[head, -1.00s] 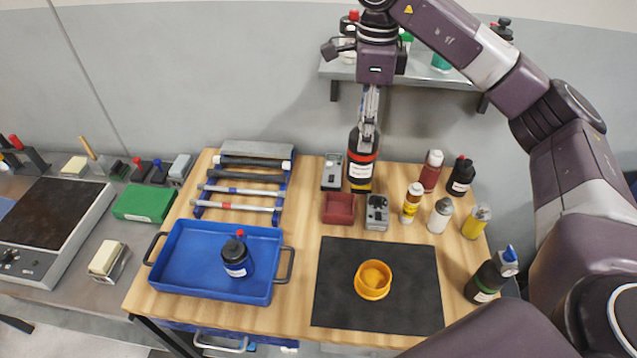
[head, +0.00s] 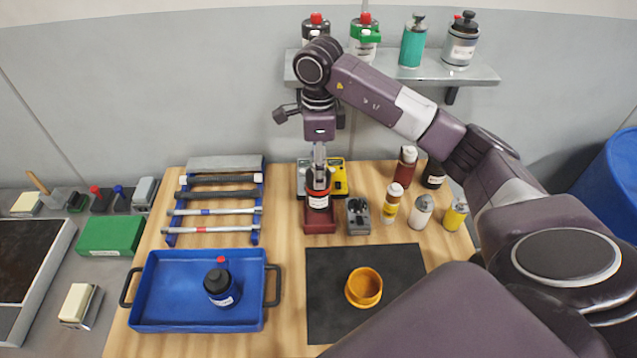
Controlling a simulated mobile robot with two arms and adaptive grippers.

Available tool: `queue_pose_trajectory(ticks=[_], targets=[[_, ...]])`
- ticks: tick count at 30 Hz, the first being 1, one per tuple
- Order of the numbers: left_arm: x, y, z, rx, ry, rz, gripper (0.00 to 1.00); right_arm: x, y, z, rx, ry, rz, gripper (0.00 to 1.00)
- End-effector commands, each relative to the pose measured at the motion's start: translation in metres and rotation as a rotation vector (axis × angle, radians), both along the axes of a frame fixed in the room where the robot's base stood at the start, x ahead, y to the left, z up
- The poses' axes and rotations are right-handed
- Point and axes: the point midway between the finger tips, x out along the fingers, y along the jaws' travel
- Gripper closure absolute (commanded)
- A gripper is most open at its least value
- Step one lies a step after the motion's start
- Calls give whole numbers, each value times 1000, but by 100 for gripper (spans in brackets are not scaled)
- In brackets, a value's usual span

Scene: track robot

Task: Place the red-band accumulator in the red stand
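The red-band accumulator (head: 318,192) is a dark bottle with a white label and a red band. It stands upright at the red stand (head: 320,226), its lower end at or inside the stand's top; I cannot tell whether it is fully seated. My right gripper (head: 319,168) comes down from above and is shut on the accumulator's upper part. The fingers are seen edge-on and partly overlap the top. My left gripper is not in view.
A grey device (head: 358,216) stands close right of the stand, a yellow meter (head: 339,178) behind. Several bottles stand further right. A blue tray (head: 160,290) holding a dark bottle (head: 221,288) is at left. An orange cup (head: 364,287) sits on the black mat (head: 325,310).

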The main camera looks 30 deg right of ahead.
Motion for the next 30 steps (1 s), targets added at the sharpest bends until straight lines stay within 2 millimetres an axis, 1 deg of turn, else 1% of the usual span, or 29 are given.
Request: queue_pose_trajectory(ticks=[1,4,7,10,12,15,18,25,29,30], targets=[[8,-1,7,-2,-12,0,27,-1,0,-6,1,2,-1,100],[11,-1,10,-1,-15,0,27,0,0,-18,1,-1,-1,100],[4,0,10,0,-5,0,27,0,0,-24,1,-2,0,100],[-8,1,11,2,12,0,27,0,0,-31,1,-2,0,100],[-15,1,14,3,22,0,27,-1,0,-38,1,0,0,100],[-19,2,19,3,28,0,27,-1,0,-52,1,2,-1,100],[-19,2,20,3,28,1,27,0,0,-62,0,-1,0,100],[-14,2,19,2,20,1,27,1,0,-63,0,-4,0,100],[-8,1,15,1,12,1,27,1,0,-68,0,-4,0,100],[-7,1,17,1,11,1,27,0,0,-67,-1,-1,0,52]])
